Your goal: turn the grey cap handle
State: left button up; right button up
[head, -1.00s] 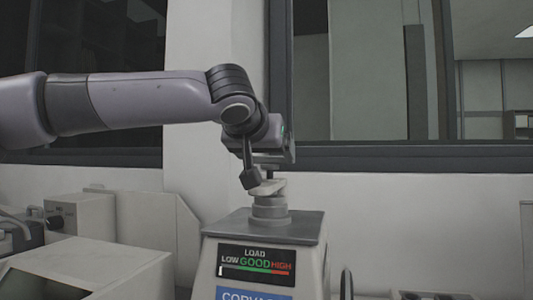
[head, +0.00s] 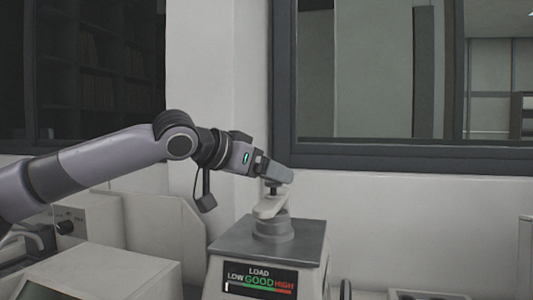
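The grey cap handle (head: 269,207) is a light grey lever on the round grey cap (head: 273,229) on top of the mounting press (head: 268,241). It slants up to the right, and a small dark post stands near its raised end. My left gripper (head: 276,172) comes in from the left, tilted slightly down, with its fingers just above that end, at the top of the post. I cannot tell whether the fingers touch or grip it, since the finger gap is hidden from this side. My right gripper is not in view.
The press front has a LOAD display (head: 260,281) reading LOW, GOOD, HIGH, with a white mark at the low end. Grey-white equipment with a black knob (head: 69,226) stands at the left. A dark-framed window (head: 400,158) is in the wall behind.

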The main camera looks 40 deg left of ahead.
pick_arm(q)
jog(key=m+h, duration=0.1)
jog(key=m+h+p, duration=0.1)
jog(key=m+h, duration=0.1)
jog(key=shift+a+g, duration=0.3)
jog(key=shift+a, duration=0.05)
jog(key=m+h, duration=0.1)
jog(key=m+g+h, duration=0.1)
jog(key=h, duration=0.1)
jog(key=shift+w+a+f+m+g, duration=0.1)
jog(key=shift+w+a+m+g, duration=0.2)
jog(key=shift+m+g, duration=0.1)
jog(key=m+g+h, duration=0.2)
jog(key=m+h, duration=0.1)
jog(key=m+g+h, duration=0.1)
jog(key=shift+w+a+m+g, duration=0.3)
jog(key=shift+g, duration=0.1)
jog(key=shift+w+a+m+g+h, duration=0.1)
jog(key=shift+w+m+g+h, duration=0.1)
jog(key=shift+m+g+h, duration=0.95)
jog(key=shift+m+g, duration=0.95)
jog(key=o, duration=0.9)
jog(key=shift+s+n+t+y, duration=0.15)
jog(key=shift+n+t+y, duration=0.1)
jog(key=shift+n+t, duration=0.6)
